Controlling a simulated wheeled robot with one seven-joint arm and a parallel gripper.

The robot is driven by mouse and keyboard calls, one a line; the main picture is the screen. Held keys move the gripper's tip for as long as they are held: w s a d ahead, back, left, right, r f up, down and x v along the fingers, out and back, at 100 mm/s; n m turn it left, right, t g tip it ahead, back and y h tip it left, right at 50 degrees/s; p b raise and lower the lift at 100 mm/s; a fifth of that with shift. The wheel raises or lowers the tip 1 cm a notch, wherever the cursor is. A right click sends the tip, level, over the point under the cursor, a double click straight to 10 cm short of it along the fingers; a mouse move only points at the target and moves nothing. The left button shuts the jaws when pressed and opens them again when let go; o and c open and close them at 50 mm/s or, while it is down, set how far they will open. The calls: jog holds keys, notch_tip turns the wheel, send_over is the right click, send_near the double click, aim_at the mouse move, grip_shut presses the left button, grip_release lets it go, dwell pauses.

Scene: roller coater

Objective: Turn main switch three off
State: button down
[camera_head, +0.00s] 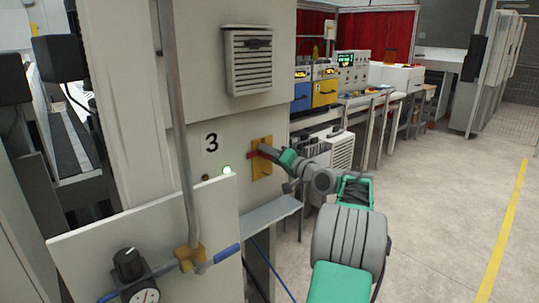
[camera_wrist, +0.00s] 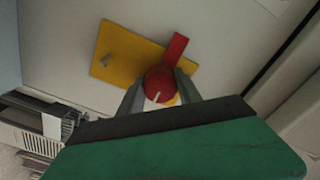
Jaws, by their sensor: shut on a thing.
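Main switch three is a red rotary handle on a yellow plate (camera_head: 261,170), mounted on a pale cabinet panel below and to the right of a "3" label (camera_head: 211,142). In the wrist view, the red handle (camera_wrist: 160,84) has a red bar (camera_wrist: 174,50) that reaches up and right, slanted across one end of the yellow plate (camera_wrist: 118,52). My gripper (camera_wrist: 161,90) is shut on the red handle, with a grey finger on each side of it. In the head view, my gripper (camera_head: 270,153) meets the handle from the right and hides part of it.
A grey ledge (camera_head: 270,213) juts out below. A pipe with a yellow valve (camera_head: 190,256) and a gauge (camera_head: 145,295) stand nearer, at left. Open floor (camera_head: 450,200) lies to the right.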

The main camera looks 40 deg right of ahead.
jog(key=shift+f+b, duration=0.15)
jog(key=shift+b, duration=0.3)
jog(key=n+b, duration=0.2)
jog(key=b, duration=0.1)
jog(key=shift+f+n+b, duration=0.2)
jog(key=shift+n+b, duration=0.2)
jog(key=n+b, duration=0.5)
jog(key=b, duration=0.1)
jog(key=n+b, duration=0.4)
jog(key=n, duration=0.1)
jog(key=shift+d+r+n, duration=0.1)
jog(key=shift+n, duration=0.3)
jog(key=shift+r+n+b, duration=0.15)
jog(key=shift+n+b, duration=0.8)
jog(key=shift+n, duration=1.25)
jog(key=c, duration=0.8)
grip_release()
